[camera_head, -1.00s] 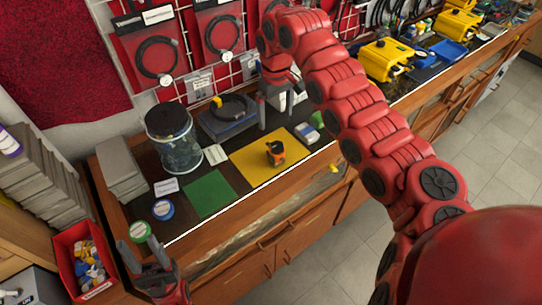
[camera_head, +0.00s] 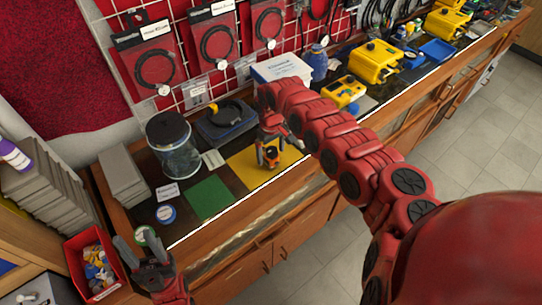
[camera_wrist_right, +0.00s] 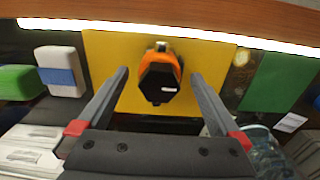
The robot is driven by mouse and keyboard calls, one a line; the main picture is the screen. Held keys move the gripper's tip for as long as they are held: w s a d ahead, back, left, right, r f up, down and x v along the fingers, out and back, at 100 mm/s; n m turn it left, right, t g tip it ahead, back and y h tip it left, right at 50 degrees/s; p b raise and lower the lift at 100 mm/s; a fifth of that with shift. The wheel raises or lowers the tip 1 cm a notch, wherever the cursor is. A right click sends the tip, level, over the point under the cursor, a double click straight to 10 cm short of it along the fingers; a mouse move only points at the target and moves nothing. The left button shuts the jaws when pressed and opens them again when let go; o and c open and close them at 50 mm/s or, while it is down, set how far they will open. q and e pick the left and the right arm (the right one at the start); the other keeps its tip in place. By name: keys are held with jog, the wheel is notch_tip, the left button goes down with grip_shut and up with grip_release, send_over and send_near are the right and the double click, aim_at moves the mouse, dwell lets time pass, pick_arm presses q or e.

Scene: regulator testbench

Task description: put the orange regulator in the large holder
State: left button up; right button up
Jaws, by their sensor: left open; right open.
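The orange regulator (camera_head: 271,153), with a dark hexagonal face, stands on the yellow mat (camera_head: 249,172). In the right wrist view the regulator (camera_wrist_right: 160,78) lies between the two open fingers. My right gripper (camera_head: 268,150) is over it, pointing down, with gaps on both sides and no visible grip. In the wrist view the gripper (camera_wrist_right: 159,73) is empty. My left gripper (camera_head: 139,243) is open and empty at the bench's near left corner. I cannot tell which object is the large holder.
A clear jar with a black lid (camera_head: 178,157) and a grey tray with a dark coil (camera_head: 226,121) stand behind the mats. A green mat (camera_head: 208,198) lies left of the yellow one. A white box (camera_head: 283,69) stands at the back. A red bin (camera_head: 92,268) is at lower left.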

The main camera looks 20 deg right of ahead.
jog(key=shift+w+f, duration=0.1)
jog(key=shift+f, duration=1)
grip_shut()
